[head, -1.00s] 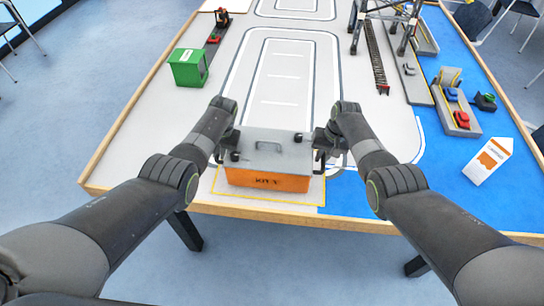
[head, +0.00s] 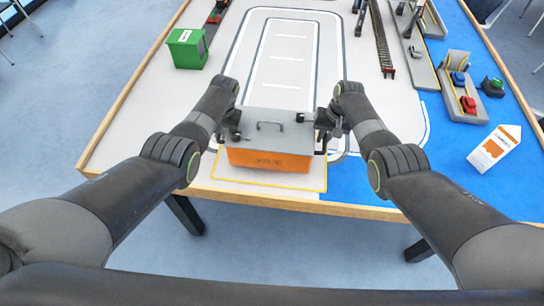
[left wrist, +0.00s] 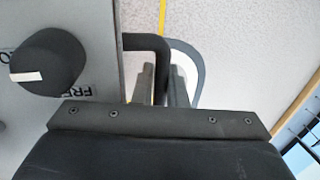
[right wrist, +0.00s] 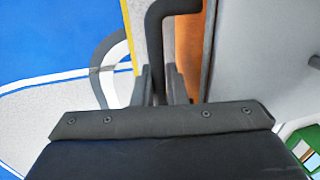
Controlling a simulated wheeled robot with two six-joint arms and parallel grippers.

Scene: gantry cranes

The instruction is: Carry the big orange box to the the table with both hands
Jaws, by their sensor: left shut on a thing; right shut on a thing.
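The big orange box (head: 268,160) has a grey lid with a handle and knobs. It is within the yellow outline at the near edge of the table (head: 225,190) in the head view. I cannot tell whether it touches the tabletop. My left gripper (head: 229,132) is shut on the box's black side handle, which shows in the left wrist view (left wrist: 148,42). My right gripper (head: 325,132) is shut on the opposite black handle, seen in the right wrist view (right wrist: 158,40). The fingertips are partly hidden by the arms in the head view.
A green container (head: 187,48) stands at the back left. An orange-and-white carton (head: 494,148) lies on the blue area at right. A grey tray with small cars (head: 462,92) and crane rails (head: 382,40) stand further back. The white track area behind the box is clear.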

